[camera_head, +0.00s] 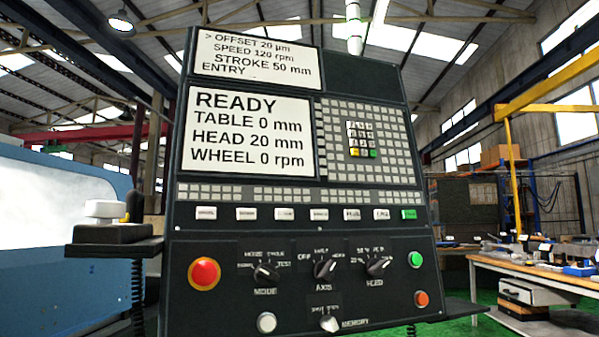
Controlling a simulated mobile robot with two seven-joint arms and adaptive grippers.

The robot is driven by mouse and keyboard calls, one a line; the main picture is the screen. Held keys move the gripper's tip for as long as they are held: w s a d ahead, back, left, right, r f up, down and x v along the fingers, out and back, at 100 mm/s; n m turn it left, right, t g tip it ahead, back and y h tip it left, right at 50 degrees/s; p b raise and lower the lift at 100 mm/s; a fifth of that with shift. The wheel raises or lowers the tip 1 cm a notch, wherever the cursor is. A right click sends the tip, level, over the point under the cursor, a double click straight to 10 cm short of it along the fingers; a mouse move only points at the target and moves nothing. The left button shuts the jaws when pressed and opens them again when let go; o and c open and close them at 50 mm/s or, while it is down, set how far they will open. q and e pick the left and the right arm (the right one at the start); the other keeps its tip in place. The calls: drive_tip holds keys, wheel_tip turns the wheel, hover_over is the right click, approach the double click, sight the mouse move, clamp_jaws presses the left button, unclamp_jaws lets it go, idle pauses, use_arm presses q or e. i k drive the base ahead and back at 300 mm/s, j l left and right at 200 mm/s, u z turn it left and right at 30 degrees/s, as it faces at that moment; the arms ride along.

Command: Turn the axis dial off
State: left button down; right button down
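The axis dial (325,268) is a dark knob on the lower part of the black control panel (232,305), above the label AXIS. A label that reads OFF is at its upper left, with two more small labels above it and at its upper right. Its pointer seems to aim to the upper right, away from OFF. Neither of my grippers is in view, and nothing covers the dial.
The mode dial (266,271) is to its left and another dial (378,266) to its right. Below are a white button (266,322) and a memory switch (329,322). A red emergency button (204,273) sticks out at left. Green (415,259) and orange (421,298) buttons are at right.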

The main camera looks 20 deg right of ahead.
sight(323, 271)
drive_tip(key=k+l, duration=0.1)
drive_tip(key=l, duration=1.15)
drive_tip(key=k+z, duration=0.05)
drive_tip(key=k, duration=0.05)
